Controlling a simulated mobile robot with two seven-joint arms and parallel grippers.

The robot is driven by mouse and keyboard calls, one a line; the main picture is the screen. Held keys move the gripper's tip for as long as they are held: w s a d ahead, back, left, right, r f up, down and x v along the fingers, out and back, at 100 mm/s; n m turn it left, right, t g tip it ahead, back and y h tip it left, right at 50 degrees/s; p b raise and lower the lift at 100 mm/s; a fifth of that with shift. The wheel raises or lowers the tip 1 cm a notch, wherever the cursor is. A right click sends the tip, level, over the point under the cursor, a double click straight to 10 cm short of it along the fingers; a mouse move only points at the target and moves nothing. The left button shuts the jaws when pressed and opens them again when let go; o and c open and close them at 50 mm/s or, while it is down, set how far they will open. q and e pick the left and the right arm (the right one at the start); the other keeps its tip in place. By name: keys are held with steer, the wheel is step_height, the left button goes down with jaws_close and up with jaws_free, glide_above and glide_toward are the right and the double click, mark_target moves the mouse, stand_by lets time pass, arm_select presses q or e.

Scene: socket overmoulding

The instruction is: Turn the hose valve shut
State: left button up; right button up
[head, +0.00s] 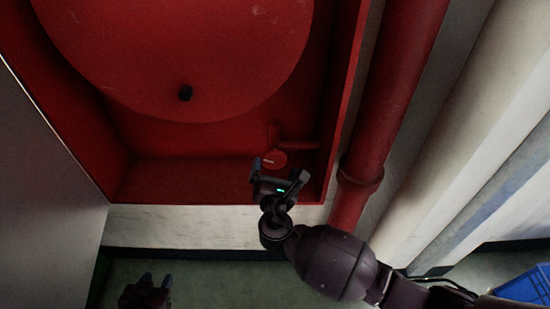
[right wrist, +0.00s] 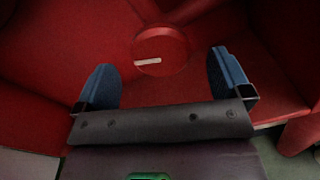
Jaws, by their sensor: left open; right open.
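The hose valve is a round red knob (head: 273,159) with a pale bar mark, low at the right inside the red cabinet, with a red pipe beside it. In the right wrist view the knob (right wrist: 160,51) lies ahead, between and beyond the two blue fingertips, and its pale mark lies nearly level. My right gripper (head: 279,170) is open and empty just in front of the knob; it also shows in the right wrist view (right wrist: 165,85). No contact with the knob is seen. My left gripper (head: 152,279) is open and empty at the bottom left, low over the floor.
A grey panel (head: 45,200) stands at left. A blue crate (head: 527,287) is at the lower right.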

mark_target(275, 161)
steer(key=shift+w, duration=2.15)
steer(key=c, duration=0.9)
